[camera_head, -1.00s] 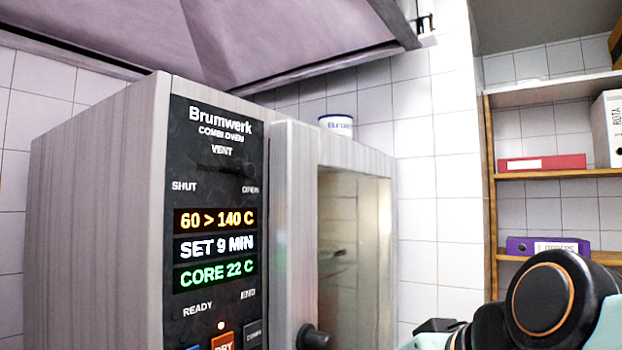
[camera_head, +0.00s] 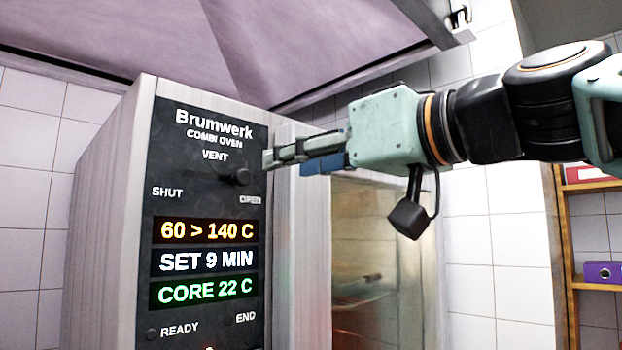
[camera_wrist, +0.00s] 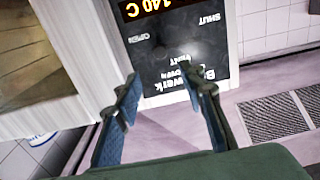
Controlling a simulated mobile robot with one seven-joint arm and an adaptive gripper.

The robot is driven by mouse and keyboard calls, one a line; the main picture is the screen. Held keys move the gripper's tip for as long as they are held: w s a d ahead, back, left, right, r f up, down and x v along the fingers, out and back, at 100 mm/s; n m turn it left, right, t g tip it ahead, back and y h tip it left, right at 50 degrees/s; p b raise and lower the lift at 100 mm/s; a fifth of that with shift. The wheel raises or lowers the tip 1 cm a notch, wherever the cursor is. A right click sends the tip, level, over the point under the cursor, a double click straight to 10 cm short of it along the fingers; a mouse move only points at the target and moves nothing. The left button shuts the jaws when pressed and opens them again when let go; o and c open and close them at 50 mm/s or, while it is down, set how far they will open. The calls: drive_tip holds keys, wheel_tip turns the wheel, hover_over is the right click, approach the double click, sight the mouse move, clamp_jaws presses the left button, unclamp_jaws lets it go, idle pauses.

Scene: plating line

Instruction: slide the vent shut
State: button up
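The vent slider's dark round knob (camera_head: 238,177) stands at the right, OPEN end of its slot, on the black control panel (camera_head: 170,209) of the combi oven. SHUT is printed at the left end. My gripper (camera_head: 271,158) is just right of the knob and a little above it, apparently apart from it. In the wrist view my gripper (camera_wrist: 160,80) is open, its two blue-padded fingers spread with nothing held between them.
The oven's glass door (camera_head: 385,265) lies right of the panel, below my gripper. A large hood (camera_head: 300,40) hangs above the oven. A shelf with a purple binder (camera_head: 603,272) is at the far right. The panel front left of the knob is clear.

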sight(245, 175)
drive_tip(key=p+x, duration=0.2)
drive_tip(key=x, duration=0.8)
drive_tip(key=shift+w+a+p, duration=0.25)
drive_tip(key=shift+p, duration=0.15)
clamp_jaws()
